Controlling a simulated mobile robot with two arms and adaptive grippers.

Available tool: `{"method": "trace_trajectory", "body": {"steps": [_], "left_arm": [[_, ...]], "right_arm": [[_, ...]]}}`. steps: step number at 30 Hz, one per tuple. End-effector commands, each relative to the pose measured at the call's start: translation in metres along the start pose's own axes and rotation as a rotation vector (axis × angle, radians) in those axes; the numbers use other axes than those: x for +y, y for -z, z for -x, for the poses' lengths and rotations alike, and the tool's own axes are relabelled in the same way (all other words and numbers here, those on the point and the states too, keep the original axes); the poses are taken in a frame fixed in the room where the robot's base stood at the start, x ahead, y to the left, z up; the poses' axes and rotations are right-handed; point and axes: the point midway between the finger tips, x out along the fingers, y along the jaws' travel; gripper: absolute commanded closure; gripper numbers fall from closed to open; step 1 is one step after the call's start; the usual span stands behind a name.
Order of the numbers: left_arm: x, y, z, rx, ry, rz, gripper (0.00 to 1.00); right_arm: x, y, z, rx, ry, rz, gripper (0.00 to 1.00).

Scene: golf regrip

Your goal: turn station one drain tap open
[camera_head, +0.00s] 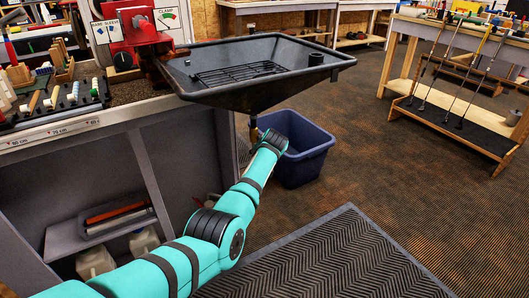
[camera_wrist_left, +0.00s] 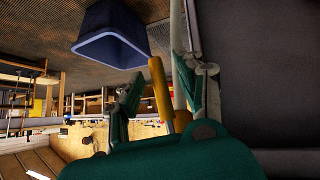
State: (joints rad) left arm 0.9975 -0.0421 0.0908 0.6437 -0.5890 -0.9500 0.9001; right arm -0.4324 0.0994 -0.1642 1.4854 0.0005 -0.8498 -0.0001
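The station's black drain tray (camera_head: 330,66) juts out from the bench, with a dark grate in it. A small brass-coloured part, seemingly the drain tap (camera_head: 253,128), shows below the tray's underside. My teal left arm reaches up to it from the lower left, and its hand hides most of the tap. In the left wrist view, a yellow lever (camera_wrist_left: 160,90) stands between the two fingers of my left gripper (camera_wrist_left: 162,74). The fingers are spread; the left one is clear of the lever, while contact on the right is unclear. My right gripper is out of view.
A blue bin (camera_head: 305,150) stands on the floor below the tray and also shows in the left wrist view (camera_wrist_left: 108,35). The workbench (camera_head: 100,118) is at left, with a red clamp (camera_head: 135,35) on it. A club rack (camera_head: 450,125) stands at right.

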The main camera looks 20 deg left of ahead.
Motion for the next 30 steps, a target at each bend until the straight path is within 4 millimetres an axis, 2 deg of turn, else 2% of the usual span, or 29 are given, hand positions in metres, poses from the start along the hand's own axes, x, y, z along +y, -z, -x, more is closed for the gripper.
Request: {"method": "trace_trajectory", "body": {"steps": [8,21,25,30], "left_arm": [[0.000,-0.001,0.029,0.000,-0.005,0.004,0.63],[0.000,-0.001,0.100,-0.001,-0.002,0.001,0.63],[0.000,-0.002,0.111,-0.002,-0.001,0.001,0.63],[0.000,-0.002,0.116,-0.003,0.000,0.000,0.63]], "right_arm": [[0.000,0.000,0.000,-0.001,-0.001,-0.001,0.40],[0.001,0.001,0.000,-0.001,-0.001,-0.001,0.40],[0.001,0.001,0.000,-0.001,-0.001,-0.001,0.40],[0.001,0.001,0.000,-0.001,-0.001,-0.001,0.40]]}}
